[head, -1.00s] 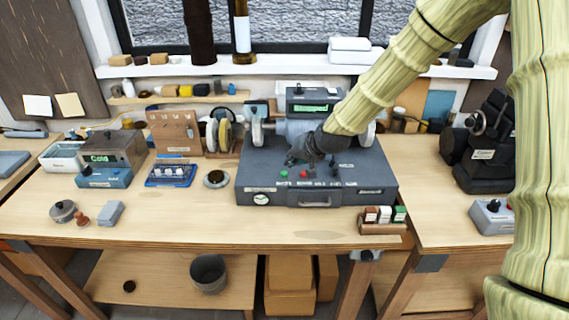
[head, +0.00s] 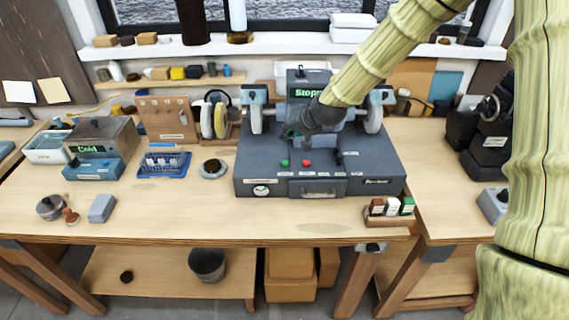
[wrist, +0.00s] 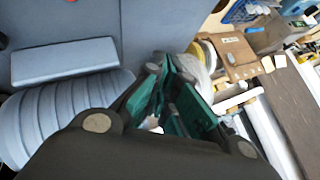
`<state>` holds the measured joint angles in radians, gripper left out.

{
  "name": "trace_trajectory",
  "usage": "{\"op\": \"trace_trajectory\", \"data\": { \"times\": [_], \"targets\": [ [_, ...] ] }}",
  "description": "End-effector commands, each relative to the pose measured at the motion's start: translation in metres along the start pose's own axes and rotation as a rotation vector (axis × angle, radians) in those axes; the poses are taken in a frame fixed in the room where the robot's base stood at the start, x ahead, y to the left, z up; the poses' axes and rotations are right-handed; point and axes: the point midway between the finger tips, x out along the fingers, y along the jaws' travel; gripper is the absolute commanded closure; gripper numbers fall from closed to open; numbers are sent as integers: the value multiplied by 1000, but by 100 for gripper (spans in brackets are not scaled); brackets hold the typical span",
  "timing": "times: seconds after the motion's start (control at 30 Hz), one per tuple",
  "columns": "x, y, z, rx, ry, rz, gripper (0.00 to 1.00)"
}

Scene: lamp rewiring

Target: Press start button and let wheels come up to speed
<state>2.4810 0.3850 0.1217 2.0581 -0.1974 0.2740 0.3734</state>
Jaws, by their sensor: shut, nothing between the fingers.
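The grinder machine (head: 375,172) is a dark grey box on the bench with a wheel at each side, the left wheel (head: 257,115) and the right wheel (head: 374,113). A green button (head: 285,163) and a red button (head: 307,163) sit on its front top face. Its display (head: 306,92) is lit green and reads "Stopped", partly hidden by my arm. My gripper (head: 293,138) is above the machine's top, behind and above the green button, apart from it. The wrist view shows its dark fingers with green pads (wrist: 178,108) closed together with nothing held.
A heater box reading "Cold" (head: 118,137), a blue tray (head: 163,163) and a round dish (head: 213,168) are to the left. Bench room in front of the machine is clear.

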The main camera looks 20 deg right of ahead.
Motion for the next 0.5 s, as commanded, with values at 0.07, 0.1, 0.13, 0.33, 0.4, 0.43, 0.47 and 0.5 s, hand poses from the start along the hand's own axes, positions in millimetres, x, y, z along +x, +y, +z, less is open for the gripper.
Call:
{"op": "trace_trajectory", "data": {
  "times": [0.07, 0.1, 0.13, 0.33, 0.4, 0.43, 0.47, 0.5],
  "targets": [
    [7, 5, 5, 0, 0, 0, 100],
    [9, 7, 7, 1, 0, 0, 100],
    [12, 9, 9, 1, 0, 0, 100],
    [28, 19, 21, -2, 0, -1, 100],
    [34, 23, 25, -3, -1, -1, 100],
    [36, 25, 27, -3, -1, -1, 100],
    [38, 26, 28, -2, -1, -1, 100],
    [41, 29, 30, -2, -1, -1, 100]
  ]
}}
